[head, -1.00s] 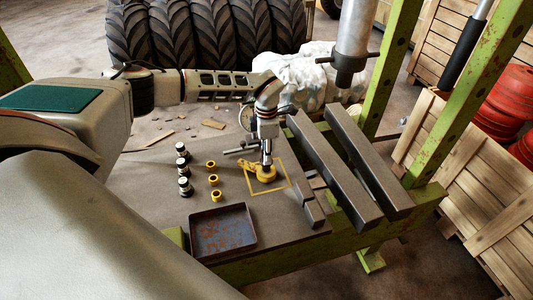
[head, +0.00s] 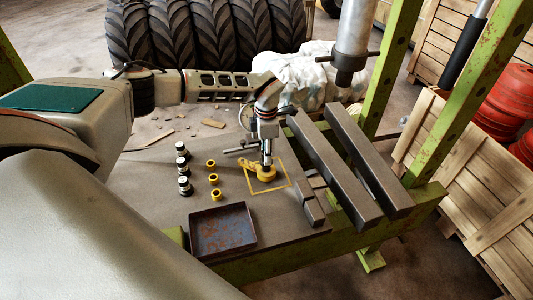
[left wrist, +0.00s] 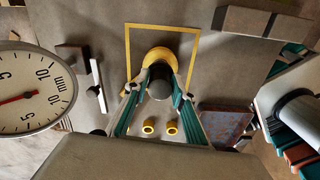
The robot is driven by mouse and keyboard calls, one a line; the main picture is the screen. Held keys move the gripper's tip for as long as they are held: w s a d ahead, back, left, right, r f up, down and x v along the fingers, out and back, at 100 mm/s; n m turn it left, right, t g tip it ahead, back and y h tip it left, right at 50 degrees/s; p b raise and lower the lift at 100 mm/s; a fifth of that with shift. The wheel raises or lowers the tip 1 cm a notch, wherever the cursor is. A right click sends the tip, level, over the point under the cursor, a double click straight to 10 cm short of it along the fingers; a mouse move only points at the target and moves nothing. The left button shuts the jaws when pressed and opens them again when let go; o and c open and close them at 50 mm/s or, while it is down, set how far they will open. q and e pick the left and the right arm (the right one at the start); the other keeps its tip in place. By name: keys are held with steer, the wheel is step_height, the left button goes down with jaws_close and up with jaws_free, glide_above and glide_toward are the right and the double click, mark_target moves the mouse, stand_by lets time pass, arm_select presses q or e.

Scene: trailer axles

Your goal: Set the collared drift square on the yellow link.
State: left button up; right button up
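The yellow link (head: 266,174) lies flat on the grey bench top inside a painted yellow square outline. Its round eye also shows in the left wrist view (left wrist: 160,54). My left gripper (head: 267,157) points down directly above this eye. In the left wrist view its teal-padded fingers (left wrist: 160,84) close on both sides of a dark cylindrical drift (left wrist: 160,90). The drift looks upright and lined up with the eye. Its lower end and collar are mostly hidden, so I cannot tell whether it touches the link squarely.
Several dark-and-silver cylinders (head: 183,168) and yellow bushings (head: 214,180) stand left of the link. A rusty tray (head: 222,230) sits at the front. A dial gauge (left wrist: 35,92) is beside the gripper.

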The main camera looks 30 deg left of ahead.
arm_select(q)
steer(key=shift+o, duration=1.2)
step_height(320, 180, up, 12)
steer(key=shift+s, duration=0.1)
